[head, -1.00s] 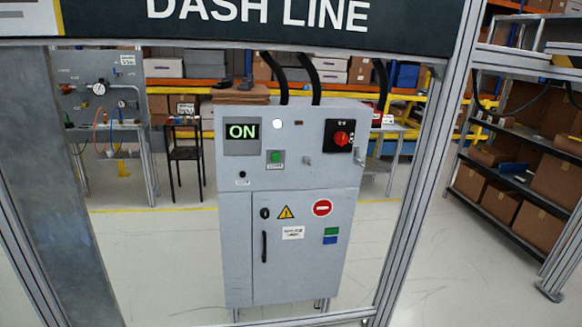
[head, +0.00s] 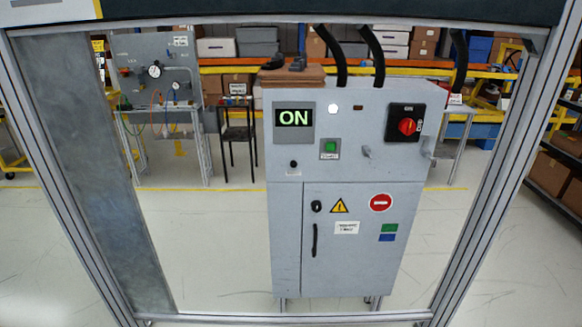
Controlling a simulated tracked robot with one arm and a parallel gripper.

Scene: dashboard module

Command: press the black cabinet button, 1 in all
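A grey control cabinet (head: 350,230) stands upright on the floor beyond a metal frame. A small round black button (head: 293,164) sits on its upper left face, below the display (head: 294,118), which reads ON in green. A green button (head: 330,147) sits in a square plate to the right, and a red rotary knob on a black plate (head: 405,124) is at the upper right. A white lamp (head: 333,108) is lit. A black keyhole-like latch (head: 316,206) and handle are on the door. My gripper is not in view.
A metal frame stands between me and the cabinet, with a right post (head: 500,170), a grey left panel (head: 90,170) and a low bottom rail. Shelves with boxes line the back.

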